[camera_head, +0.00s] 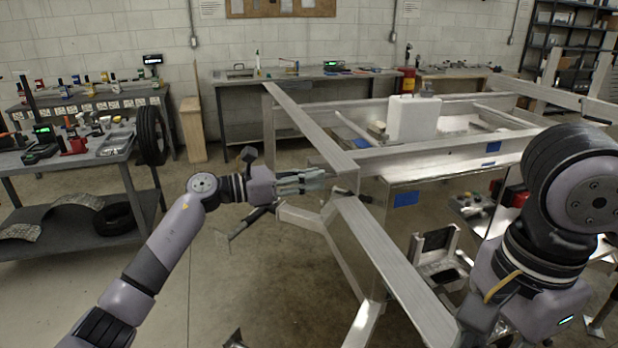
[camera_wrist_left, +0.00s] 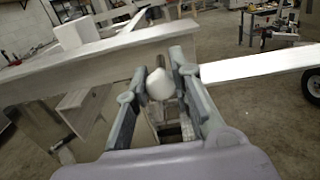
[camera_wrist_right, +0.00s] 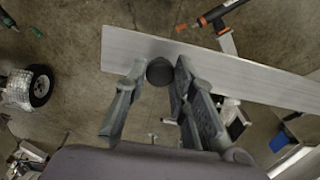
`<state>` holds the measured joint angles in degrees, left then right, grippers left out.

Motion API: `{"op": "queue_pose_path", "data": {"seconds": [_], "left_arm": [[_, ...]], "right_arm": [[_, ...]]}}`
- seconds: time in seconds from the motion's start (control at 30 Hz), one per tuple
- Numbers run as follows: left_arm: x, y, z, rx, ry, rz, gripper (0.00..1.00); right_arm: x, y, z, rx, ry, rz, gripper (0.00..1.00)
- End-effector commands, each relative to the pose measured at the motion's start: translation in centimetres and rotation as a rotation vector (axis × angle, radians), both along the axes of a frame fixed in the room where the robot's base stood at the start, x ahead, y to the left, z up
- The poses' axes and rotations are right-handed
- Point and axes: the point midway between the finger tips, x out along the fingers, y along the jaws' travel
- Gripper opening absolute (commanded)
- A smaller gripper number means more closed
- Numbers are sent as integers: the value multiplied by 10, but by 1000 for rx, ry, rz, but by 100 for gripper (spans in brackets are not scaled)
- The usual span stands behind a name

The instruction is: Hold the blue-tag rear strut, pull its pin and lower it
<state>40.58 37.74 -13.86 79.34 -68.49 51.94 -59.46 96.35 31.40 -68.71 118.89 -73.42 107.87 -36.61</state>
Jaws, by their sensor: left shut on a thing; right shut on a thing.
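My left gripper (camera_head: 318,177) reaches in from the left at the side of the aluminium trailer frame (camera_head: 385,255). In the left wrist view its fingers (camera_wrist_left: 160,72) are shut on a pale rounded end (camera_wrist_left: 160,86) close below a beam (camera_wrist_left: 95,66). My right gripper (camera_wrist_right: 160,66) is shut on a dark round knob (camera_wrist_right: 160,73) in front of a flat aluminium bar (camera_wrist_right: 225,72). Blue tags show on the frame (camera_head: 406,198) and in the right wrist view (camera_wrist_right: 279,142). I cannot tell which part is the blue-tag strut; my right arm hides part of the frame.
A bench with tools (camera_head: 105,146) and a tyre (camera_head: 151,135) stand at the left. A back workbench (camera_head: 240,84) runs along the wall. A white block (camera_head: 412,118) sits on the trailer. The floor between the left bench and the frame is mostly clear.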

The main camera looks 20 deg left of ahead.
Motion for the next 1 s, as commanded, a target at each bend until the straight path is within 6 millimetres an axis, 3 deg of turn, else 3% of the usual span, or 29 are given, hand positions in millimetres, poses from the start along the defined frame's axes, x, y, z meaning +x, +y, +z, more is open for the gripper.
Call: {"op": "queue_pose_path", "data": {"seconds": [0.3, 0.53, 0.57, 0.87, 1.0], "left_arm": [[-21, 27, -1, 2, 3, 1, 0], [-21, 28, 0, 2, 1, 0, 0], [-21, 28, 0, 2, 1, 0, 22], [-21, 27, 0, 1, 1, 0, 42], [-21, 27, 0, 0, 0, 0, 42]], "right_arm": [[1, 0, 1, 0, -2, -1, 0], [1, -1, 1, -1, -3, -3, 0], [1, -1, 1, -1, -3, -3, 0], [1, -1, 1, -1, -3, -2, 0], [1, 0, 1, 0, -2, -1, 0]]}}
